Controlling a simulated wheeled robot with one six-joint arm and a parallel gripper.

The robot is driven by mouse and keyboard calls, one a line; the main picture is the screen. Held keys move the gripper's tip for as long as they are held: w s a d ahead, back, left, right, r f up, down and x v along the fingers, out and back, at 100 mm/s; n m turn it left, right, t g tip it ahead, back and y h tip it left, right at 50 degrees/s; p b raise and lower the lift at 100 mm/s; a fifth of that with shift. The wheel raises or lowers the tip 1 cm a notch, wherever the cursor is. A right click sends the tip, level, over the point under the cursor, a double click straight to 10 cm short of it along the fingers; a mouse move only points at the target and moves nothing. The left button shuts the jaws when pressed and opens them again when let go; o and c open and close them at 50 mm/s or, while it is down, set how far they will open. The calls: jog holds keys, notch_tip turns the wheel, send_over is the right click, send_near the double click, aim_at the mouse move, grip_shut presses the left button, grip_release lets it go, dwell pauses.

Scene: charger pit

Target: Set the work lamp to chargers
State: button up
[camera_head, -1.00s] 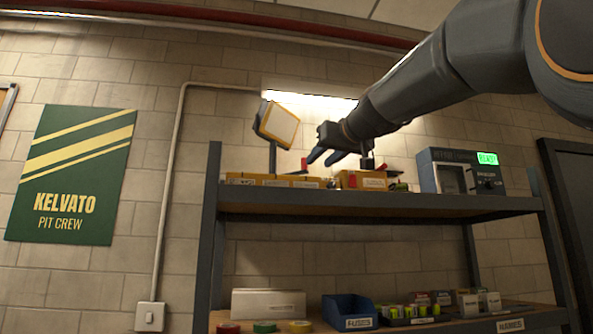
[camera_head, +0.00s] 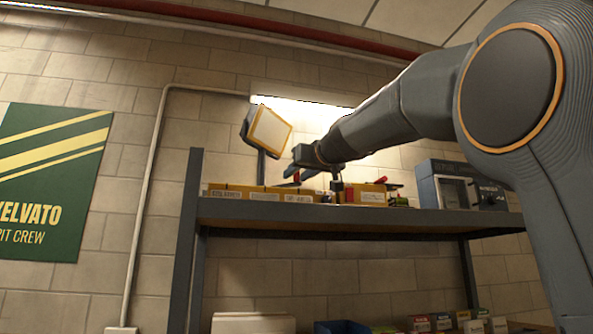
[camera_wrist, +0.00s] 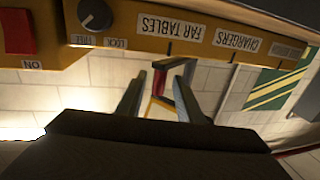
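The work lamp (camera_head: 269,130), a square yellow-framed head on a dark post, stands tilted at the left of the upper shelf. My gripper (camera_head: 305,176) is just right of the lamp post, above yellow boxes. In the wrist view my gripper (camera_wrist: 160,100) is open, its two dark fingers apart. A red and dark grey piece (camera_wrist: 160,78) shows between and beyond the fingertips; I cannot tell whether they touch it. Upside down above is a yellow panel with a FAR TABLES label (camera_wrist: 173,27), a CHARGERS label (camera_wrist: 237,39), a LOCK/FREE knob (camera_wrist: 95,14) and a red switch (camera_wrist: 15,30).
A grey instrument box (camera_head: 462,185) stands at the right of the upper shelf (camera_head: 300,211). A blue bin (camera_head: 342,326) and small boxes sit below. A green poster (camera_head: 45,185) hangs at left.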

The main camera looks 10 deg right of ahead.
jog(key=shift+w+a, duration=0.1)
jog(key=shift+w, duration=0.65)
grip_shut()
